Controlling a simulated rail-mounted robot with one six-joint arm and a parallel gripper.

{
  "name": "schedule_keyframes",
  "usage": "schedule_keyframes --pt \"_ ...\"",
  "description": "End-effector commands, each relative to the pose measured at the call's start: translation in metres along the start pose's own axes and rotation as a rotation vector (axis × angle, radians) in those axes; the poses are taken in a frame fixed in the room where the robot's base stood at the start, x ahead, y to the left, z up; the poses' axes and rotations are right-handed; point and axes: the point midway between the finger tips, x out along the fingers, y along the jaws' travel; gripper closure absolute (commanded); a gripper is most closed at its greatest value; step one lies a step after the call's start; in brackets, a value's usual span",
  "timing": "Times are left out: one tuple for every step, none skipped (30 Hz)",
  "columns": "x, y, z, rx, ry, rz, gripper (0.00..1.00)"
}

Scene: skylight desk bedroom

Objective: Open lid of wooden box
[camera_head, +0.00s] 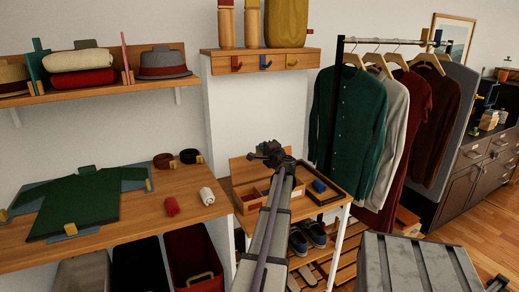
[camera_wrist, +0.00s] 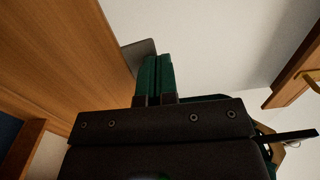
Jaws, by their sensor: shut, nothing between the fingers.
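The wooden box (camera_head: 246,207) stands on the small shelf unit right of the long table. Its divided inside, with reddish compartments, shows from above. Its wooden lid (camera_head: 239,170) stands raised at the back, partly hidden by my arm. My gripper (camera_head: 268,150) is above the box, close to the raised lid; whether they touch cannot be told. In the wrist view my gripper's green fingers (camera_wrist: 155,72) are together, with nothing between them. A large wooden panel (camera_wrist: 60,55) fills the left of that view beside the fingers; it may be the lid.
A dark tray (camera_head: 337,196) with a blue roll (camera_head: 319,186) lies right of the box. The clothes rack (camera_head: 341,110) stands close on the right. A hook rail (camera_head: 222,67) is on the wall above. Shoes (camera_head: 314,232) sit below.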

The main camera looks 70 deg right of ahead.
Motion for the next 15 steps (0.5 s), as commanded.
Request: schedule_keyframes --pt "0.001 0.0 0.0 0.0 0.0 0.0 1.0" --pt "0.0 0.0 0.0 0.0 0.0 0.0 1.0" --pt "0.0 0.0 0.001 0.0 0.0 -0.001 1.0" --pt "0.0 0.0 0.001 0.0 0.0 -0.001 1.0" --pt "0.0 0.0 0.001 0.0 -0.001 -0.001 1.0" --pt "0.0 0.0 0.001 0.0 -0.001 -0.001 1.0" --pt "0.0 0.0 0.001 0.0 -0.001 -0.001 1.0" --pt "0.0 0.0 0.001 0.0 -0.001 -0.001 1.0" --pt "0.0 0.0 0.001 0.0 -0.001 -0.001 1.0" --pt "-0.001 -0.001 0.001 0.0 -0.001 -0.001 1.0" --pt "-0.003 -0.001 0.002 0.0 -0.002 -0.001 1.0" --pt "-0.007 -0.003 0.003 0.0 -0.003 -0.001 1.0" --pt "-0.011 -0.004 0.004 0.0 -0.004 -0.001 1.0" --pt "-0.015 -0.005 0.006 0.0 -0.006 -0.001 1.0" --pt "-0.023 -0.008 0.009 0.0 -0.009 -0.001 1.0"
